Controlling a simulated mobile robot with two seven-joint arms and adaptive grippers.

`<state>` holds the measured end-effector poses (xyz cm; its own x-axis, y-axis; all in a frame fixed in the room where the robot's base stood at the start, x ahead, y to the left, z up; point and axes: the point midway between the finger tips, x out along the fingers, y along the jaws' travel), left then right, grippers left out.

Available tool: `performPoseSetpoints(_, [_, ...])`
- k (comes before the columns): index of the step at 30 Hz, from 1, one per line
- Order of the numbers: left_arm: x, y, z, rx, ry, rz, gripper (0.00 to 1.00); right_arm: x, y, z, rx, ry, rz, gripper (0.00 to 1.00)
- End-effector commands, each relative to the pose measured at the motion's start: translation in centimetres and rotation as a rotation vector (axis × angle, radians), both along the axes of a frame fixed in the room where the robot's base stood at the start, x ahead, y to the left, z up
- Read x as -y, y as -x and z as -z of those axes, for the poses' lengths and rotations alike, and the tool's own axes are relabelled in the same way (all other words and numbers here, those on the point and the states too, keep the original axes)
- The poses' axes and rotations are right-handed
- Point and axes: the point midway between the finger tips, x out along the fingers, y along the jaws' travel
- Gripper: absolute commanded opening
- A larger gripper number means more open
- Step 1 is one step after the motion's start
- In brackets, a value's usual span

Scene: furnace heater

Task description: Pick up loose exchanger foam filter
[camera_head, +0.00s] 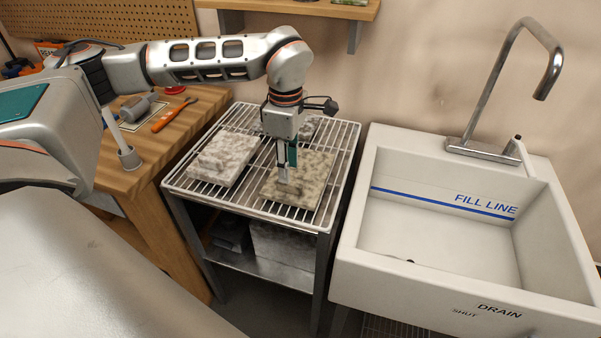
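Several speckled foam pieces lie on a white wire rack. A pale grey piece (222,158) lies at the left, with a raised block on top. A beige-grey speckled slab (312,178) lies at the front right. A darker grey piece (306,128) is behind, partly hidden by my gripper. I cannot tell which one is the loose exchanger foam filter. My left gripper (287,178) points straight down, its fingertips at the left part of the front-right slab. Whether the fingers are shut on it is unclear. My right gripper is not in view.
The wire rack (178,183) tops a metal stand with more blocks (283,245) on its lower shelf. A white sink (350,225) with a fill line and a tall faucet (497,90) stands at the right. A wooden bench (172,145) with tools is at the left.

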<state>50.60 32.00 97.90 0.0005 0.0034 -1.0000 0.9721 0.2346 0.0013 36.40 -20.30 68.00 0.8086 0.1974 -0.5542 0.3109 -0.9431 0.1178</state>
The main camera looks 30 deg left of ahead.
Motion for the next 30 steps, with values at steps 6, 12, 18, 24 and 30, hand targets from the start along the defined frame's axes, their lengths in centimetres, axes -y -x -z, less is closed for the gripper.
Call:
performPoseSetpoints(6, [0.0, -0.1, 2.3, -0.002, 0.001, 0.001, 0.31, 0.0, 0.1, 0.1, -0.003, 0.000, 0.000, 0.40])
performPoseSetpoints(12, [-0.3, -0.7, 5.1, -0.005, 0.002, -0.001, 0.31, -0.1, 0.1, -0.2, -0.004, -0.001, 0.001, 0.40])
performPoseSetpoints(18, [-0.2, -0.7, 7.0, -0.001, 0.002, 0.001, 0.31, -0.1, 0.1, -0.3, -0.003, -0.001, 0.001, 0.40])
performPoseSetpoints(24, [-0.2, -0.7, 7.1, 0.000, 0.003, 0.001, 0.31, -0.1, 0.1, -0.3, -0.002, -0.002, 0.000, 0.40])
performPoseSetpoints(30, [-0.2, -0.7, 7.1, 0.000, 0.003, 0.001, 0.00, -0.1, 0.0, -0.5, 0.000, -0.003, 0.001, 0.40])
